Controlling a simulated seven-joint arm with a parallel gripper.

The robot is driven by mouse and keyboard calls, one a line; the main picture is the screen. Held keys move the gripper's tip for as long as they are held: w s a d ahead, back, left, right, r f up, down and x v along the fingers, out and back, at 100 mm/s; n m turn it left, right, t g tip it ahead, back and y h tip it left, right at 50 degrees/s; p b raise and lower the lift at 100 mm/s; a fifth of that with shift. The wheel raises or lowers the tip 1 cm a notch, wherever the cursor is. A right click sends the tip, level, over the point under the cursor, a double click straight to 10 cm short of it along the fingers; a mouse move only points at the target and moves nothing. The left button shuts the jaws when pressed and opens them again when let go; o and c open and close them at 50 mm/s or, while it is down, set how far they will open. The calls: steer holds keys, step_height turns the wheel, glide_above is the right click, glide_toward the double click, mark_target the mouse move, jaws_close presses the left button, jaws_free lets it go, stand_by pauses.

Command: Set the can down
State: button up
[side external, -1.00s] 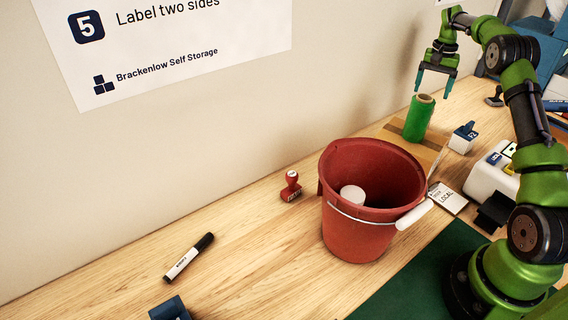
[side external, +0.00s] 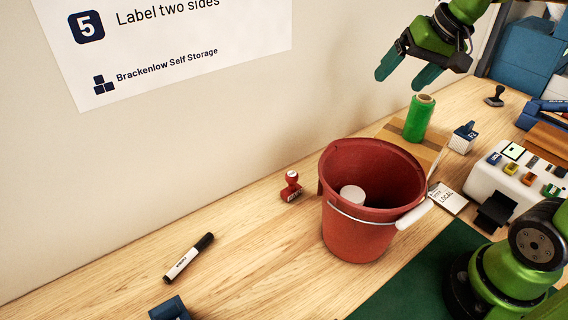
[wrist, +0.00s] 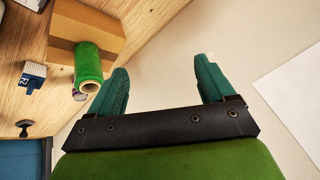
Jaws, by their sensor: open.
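No thing in view is plainly a can. A white round-topped cylinder (side external: 352,195) stands inside the red bucket (side external: 362,232); its lower part is hidden, and I cannot tell whether it is the can. My gripper (side external: 402,76) is open and empty, in the air above and behind the bucket, near the wall. Its two teal fingers also show apart with nothing between them in the wrist view (wrist: 161,72). A green spool (side external: 419,119) stands upright on a cardboard box (side external: 398,132), below my gripper and apart from it; it also shows in the wrist view (wrist: 88,65).
A small white-and-blue block (side external: 463,138), a tag (side external: 449,198) and a white device with coloured buttons (side external: 510,185) are to the right. The wood left of the bucket is mostly clear.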

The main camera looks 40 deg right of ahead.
steer(key=s+a+f+n+t+y, duration=0.1)
steer(key=s+a+f+n, duration=0.1)
steer(key=s+a+f, duration=0.3)
steer(key=s+a, duration=0.2)
steer(key=s, duration=0.2)
steer(key=shift+s+t, duration=0.2)
steer(key=shift+t, duration=0.1)
